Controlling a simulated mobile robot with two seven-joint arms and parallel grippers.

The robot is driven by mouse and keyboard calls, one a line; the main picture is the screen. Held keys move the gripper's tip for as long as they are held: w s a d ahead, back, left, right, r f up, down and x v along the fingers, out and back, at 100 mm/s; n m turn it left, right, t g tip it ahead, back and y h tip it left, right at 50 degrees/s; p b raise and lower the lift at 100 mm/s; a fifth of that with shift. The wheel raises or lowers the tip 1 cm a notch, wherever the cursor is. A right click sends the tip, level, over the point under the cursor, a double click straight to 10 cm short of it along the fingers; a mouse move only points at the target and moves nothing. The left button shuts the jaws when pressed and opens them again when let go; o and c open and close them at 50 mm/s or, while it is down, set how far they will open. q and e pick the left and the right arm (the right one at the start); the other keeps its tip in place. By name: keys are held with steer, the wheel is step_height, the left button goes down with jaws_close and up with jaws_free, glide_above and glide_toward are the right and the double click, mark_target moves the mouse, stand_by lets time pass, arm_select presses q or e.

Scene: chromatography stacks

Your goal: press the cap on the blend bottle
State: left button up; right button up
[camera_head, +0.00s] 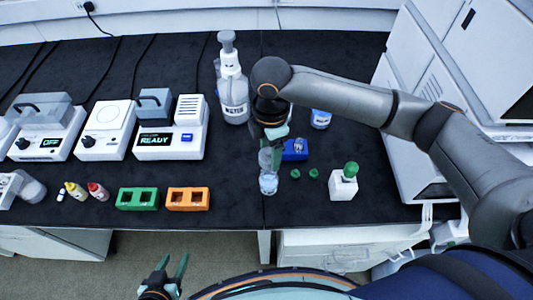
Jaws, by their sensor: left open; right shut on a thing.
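My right gripper (270,146) is over the middle of the bench, pointing down, with its fingers shut at the top of a small clear bottle (268,183). The fingers hide the bottle's neck, and I cannot tell whether it touches the bench. Two loose green caps (295,173) (314,173) lie on the black bench to its right. A white block (343,188) further right has a green cap (351,168) on top; I cannot tell which bottle is the blend bottle. My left gripper (172,268) is open and empty, low in front of the bench.
A blue rack (295,150) stands just behind the caps. A tall wash bottle (233,90) and a blue-labelled jar (320,119) stand behind. Green (138,199) and orange (188,199) racks sit left, with a device reading READY (171,141) behind them.

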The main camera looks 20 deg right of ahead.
mark_target(269, 158)
steer(key=shift+w+n, duration=0.4)
steer(key=shift+n, duration=0.1)
steer(key=shift+f+b, duration=0.75)
steer(key=shift+f, duration=0.4)
step_height(269, 158, down, 2)
steer(key=b, duration=0.2)
steer(key=shift+b, duration=0.4)
steer(key=shift+f, duration=0.95)
steer(key=shift+p, duration=1.1)
steer(key=shift+f+p, duration=0.15)
steer(key=shift+p, duration=0.35)
steer(key=shift+p, duration=0.5)
stand_by(0.3)
